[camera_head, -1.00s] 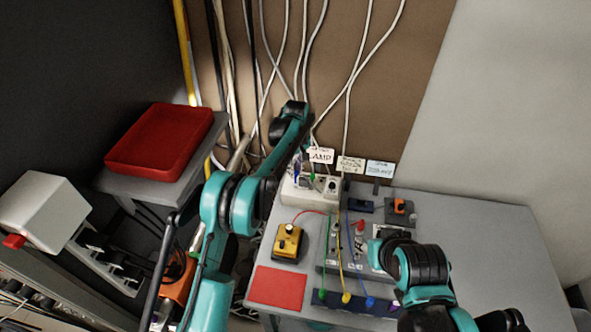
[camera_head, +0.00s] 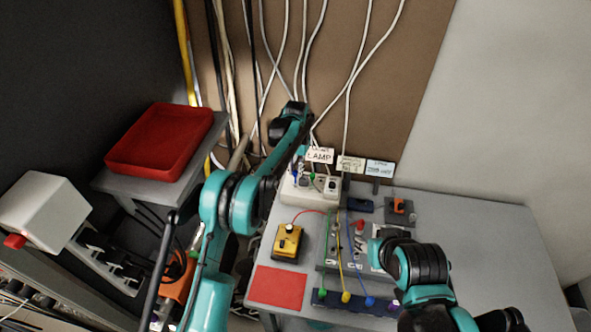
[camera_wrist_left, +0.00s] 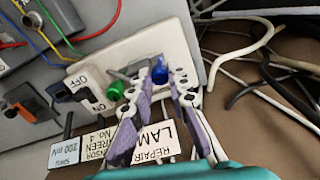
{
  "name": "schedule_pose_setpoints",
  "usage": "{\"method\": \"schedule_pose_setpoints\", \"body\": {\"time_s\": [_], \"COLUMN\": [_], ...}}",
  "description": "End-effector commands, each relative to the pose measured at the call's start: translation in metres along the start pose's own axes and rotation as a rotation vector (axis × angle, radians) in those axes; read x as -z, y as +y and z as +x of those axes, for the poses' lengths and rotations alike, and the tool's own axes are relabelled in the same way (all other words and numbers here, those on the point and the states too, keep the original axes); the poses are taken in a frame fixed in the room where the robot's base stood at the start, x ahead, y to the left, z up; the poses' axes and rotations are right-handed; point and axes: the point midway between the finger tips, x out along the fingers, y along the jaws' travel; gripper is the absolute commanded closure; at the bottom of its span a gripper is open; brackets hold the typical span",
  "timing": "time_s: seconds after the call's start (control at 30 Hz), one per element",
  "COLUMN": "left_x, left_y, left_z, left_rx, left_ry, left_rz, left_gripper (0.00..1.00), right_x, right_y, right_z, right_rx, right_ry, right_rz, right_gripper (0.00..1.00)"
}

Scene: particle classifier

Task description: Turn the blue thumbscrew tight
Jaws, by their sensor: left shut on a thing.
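The blue thumbscrew (camera_wrist_left: 159,70) stands on the off-white box (camera_wrist_left: 133,52) in the left wrist view, beside a green thumbscrew (camera_wrist_left: 115,91). My left gripper (camera_wrist_left: 161,74) has its purple-padded fingers on either side of the blue thumbscrew and is shut on it. In the head view the left gripper (camera_head: 299,168) reaches down to the back-left part of the same box, and the blue thumbscrew is mostly hidden there. My right arm is at the lower right of the head view; its gripper fingers do not show.
Labels, including a lamp label (camera_head: 319,155), stand behind the box. A black switch (camera_wrist_left: 72,89) is on the box. A yellow device (camera_head: 288,242), a red mat (camera_head: 277,287) and coloured leads occupy the bench (camera_head: 490,240). Cables hang behind. A red tray (camera_head: 158,165) stands left.

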Motion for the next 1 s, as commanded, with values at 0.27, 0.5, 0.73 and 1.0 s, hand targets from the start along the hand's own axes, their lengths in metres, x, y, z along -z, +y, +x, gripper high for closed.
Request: {"method": "schedule_pose_setpoints", "body": {"time_s": [0.27,0.5,0.73,1.0], "left_x": [-0.0001,-0.0002,-0.0003,-0.0004], "left_y": [-0.0003,-0.0004,-0.0004,-0.0005], "left_z": [-0.0001,-0.0001,-0.0002,-0.0003], "left_rx": [0.0,0.0,0.0,0.0], "left_ry": [0.003,0.006,0.009,0.011], "left_rz": [0.262,0.489,0.706,0.936], "left_gripper": [1.0,1.0,1.0,1.0], "right_x": [0.0001,0.0001,0.0001,0.0001], "right_y": [0.0,0.0,0.0,0.0], "right_z": [-0.0001,-0.0001,-0.0001,-0.0001], "right_rx": [0.0,0.0,0.0,0.0], "right_ry": [0.0,0.0,0.0,0.0], "right_rz": [0.0,0.0,0.0,0.0], "right_gripper": [0.59,0.59,0.59,0.59]}}
